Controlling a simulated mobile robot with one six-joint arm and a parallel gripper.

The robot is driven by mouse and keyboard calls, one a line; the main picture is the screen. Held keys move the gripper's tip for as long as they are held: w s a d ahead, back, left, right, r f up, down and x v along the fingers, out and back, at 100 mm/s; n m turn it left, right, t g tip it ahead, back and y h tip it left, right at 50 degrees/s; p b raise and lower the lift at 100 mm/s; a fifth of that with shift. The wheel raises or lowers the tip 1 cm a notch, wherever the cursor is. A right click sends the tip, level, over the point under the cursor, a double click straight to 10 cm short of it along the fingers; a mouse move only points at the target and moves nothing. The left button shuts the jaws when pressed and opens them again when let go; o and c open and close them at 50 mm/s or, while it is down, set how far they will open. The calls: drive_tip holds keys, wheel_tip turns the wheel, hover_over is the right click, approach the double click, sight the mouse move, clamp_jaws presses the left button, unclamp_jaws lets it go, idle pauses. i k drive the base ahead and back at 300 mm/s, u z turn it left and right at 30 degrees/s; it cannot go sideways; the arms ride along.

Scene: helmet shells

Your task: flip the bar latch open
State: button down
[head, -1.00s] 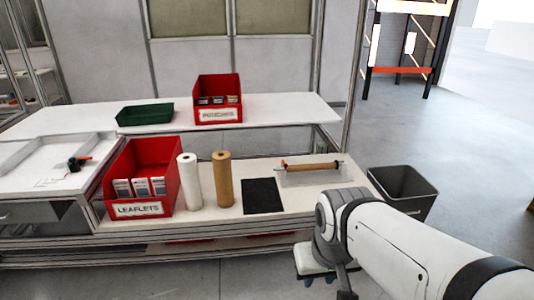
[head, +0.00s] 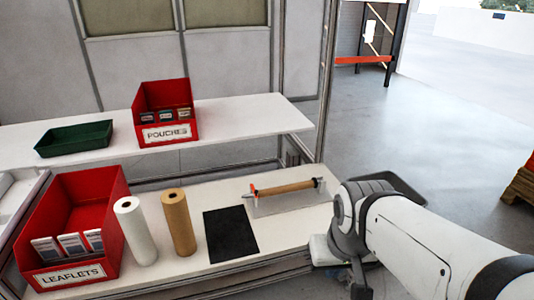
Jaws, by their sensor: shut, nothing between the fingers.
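A brown bar (head: 287,189) lies across a flat pale holder (head: 290,204) on the lower bench, near its right end. A small red piece (head: 252,191) shows at the bar's left end, and a small upright fitting at its right end. Which part is the bar latch and how it is set is too small to tell. My gripper (head: 341,268) is low at the front of the bench's right end, apart from the bar and nearer to me. It is shut and empty, mostly hidden by my own wrist.
Red bins of leaflets (head: 72,215) and pouches (head: 166,108) and a green tray (head: 75,139) are farther left. A grey bin (head: 400,188) stands right, partly hidden.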

sight(255, 192)
drive_tip(key=z, duration=0.1)
drive_tip(key=i, duration=1.8)
drive_tip(key=u, duration=0.45)
drive_tip(key=k, duration=0.85)
drive_tip(key=u, duration=0.2)
drive_tip(key=i, duration=0.9)
drive_tip(key=z, duration=0.1)
